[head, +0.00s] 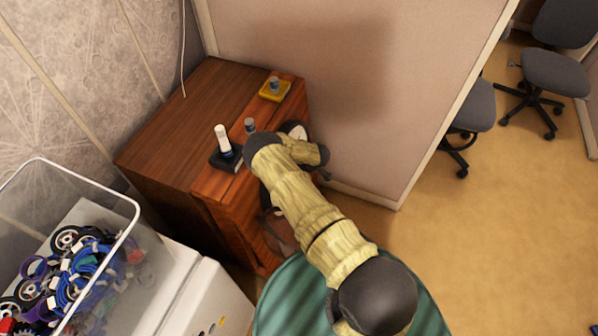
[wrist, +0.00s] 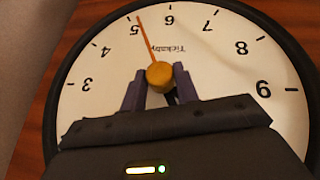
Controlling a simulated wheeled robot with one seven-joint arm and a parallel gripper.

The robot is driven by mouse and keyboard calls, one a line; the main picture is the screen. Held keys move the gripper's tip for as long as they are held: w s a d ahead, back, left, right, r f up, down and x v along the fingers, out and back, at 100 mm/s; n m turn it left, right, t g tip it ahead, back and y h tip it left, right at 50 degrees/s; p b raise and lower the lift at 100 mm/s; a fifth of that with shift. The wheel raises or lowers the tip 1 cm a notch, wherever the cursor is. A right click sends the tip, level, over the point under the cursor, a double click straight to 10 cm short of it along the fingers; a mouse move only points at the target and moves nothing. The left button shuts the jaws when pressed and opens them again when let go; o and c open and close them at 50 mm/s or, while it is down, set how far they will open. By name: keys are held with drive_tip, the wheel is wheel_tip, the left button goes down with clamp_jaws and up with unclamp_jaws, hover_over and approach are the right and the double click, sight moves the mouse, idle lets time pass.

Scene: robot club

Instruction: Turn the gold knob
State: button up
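The gold knob (wrist: 160,76) sits at the centre of a round clock face (wrist: 222,62) with a black rim in the wrist view. An orange hand runs from it to just beside the 5. My gripper (wrist: 160,78) has one dark finger on each side of the knob, and both appear to touch it. In the head view only a white part of the clock face (head: 294,129) shows at the wooden cabinet's right end. My arm hides the knob and fingertips there.
The wooden cabinet (head: 185,110) carries a white-topped device (head: 226,146), a small grey knob (head: 249,125) and a yellow-based device (head: 276,88). A partition (head: 350,70) stands close behind. A clear bin (head: 125,235) of parts is at left; chairs (head: 556,72) are at right.

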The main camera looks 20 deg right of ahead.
drive_tip(key=shift+t+h, duration=0.3)
drive_tip(key=shift+t, duration=0.2)
drive_tip(key=shift+s+a+f+n+t+h+b, duration=0.1)
drive_tip(key=shift+n+t+h+b, duration=0.25)
drive_tip(key=shift+t+b, duration=0.25)
drive_tip(key=shift+s+f+n+t+h+b, duration=0.1)
drive_tip(key=shift+n+t+h+b, duration=0.2)
drive_tip(key=shift+t+b, duration=0.25)
drive_tip(key=shift+n+t+h+b, duration=0.25)
drive_tip(key=shift+t+b, duration=0.3)
drive_tip(key=shift+b, duration=0.55)
drive_tip(key=shift+r+t, duration=0.1)
drive_tip(key=shift+t, duration=0.3)
drive_tip(key=o, duration=1)
drive_tip(key=shift+c, duration=0.2)
drive_tip(key=shift+s, duration=0.15)
drive_tip(key=v, duration=1.1)
drive_tip(key=shift+s+a+r, duration=0.2)
drive_tip(key=shift+r, duration=0.15)
